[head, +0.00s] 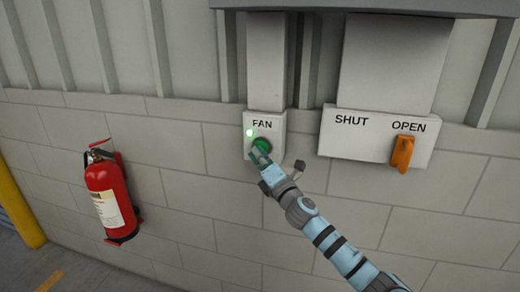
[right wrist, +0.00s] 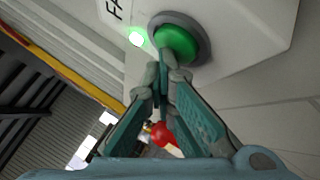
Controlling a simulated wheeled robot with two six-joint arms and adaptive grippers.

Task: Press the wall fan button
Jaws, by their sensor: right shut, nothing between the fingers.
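The fan button is a round green button (head: 262,145) on a white wall box labelled FAN (head: 279,122). A small green light (head: 250,132) glows at the upper left of the button. My right gripper (head: 259,155) is shut and empty, with its fingertips at the button's lower part in the head view. In the right wrist view the button (right wrist: 176,42) sits in a grey ring just beyond the closed fingertips (right wrist: 164,68). The tips overlap its lower edge there; I cannot tell whether they touch it. My left gripper is not in view.
A white panel labelled SHUT and OPEN (head: 372,145) with an orange lever (head: 402,153) at OPEN is on the wall to the right. A red fire extinguisher (head: 110,195) hangs at the left. A yellow post (head: 20,210) stands at the far left.

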